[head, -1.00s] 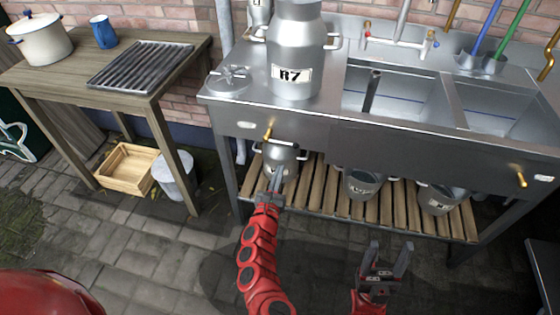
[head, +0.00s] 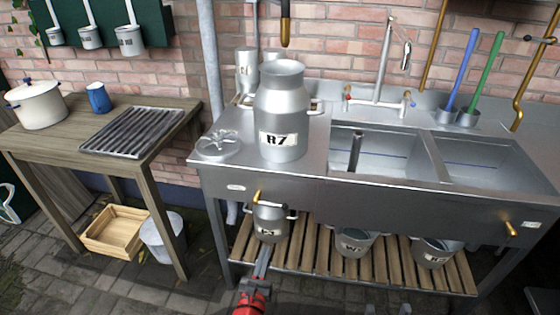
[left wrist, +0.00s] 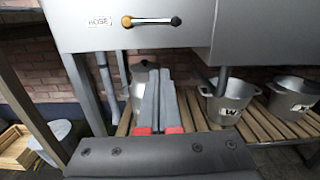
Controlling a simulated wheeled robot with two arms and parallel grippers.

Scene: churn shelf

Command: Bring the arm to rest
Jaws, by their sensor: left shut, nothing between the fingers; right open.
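My left gripper (head: 264,250) is in front of the slatted lower shelf under the sink unit. Its fingers are together with nothing between them, and they show shut in the left wrist view (left wrist: 160,88). Just beyond them a small metal churn (head: 270,222) stands on the slats; in the left wrist view the fingers partly hide this churn (left wrist: 139,76). In the head view a small gap seems to lie between fingertips and churn. My right gripper (head: 387,308) shows only as two fingertips, apart, at the bottom edge.
A large churn labelled R7 (head: 281,115) and a loose lid (head: 217,144) stand on the steel counter (head: 320,180). Metal buckets (head: 354,242) (head: 433,252) stand on the slatted shelf (head: 388,270). A wooden table (head: 60,140), crate (head: 112,232) and pail (head: 162,238) are at left.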

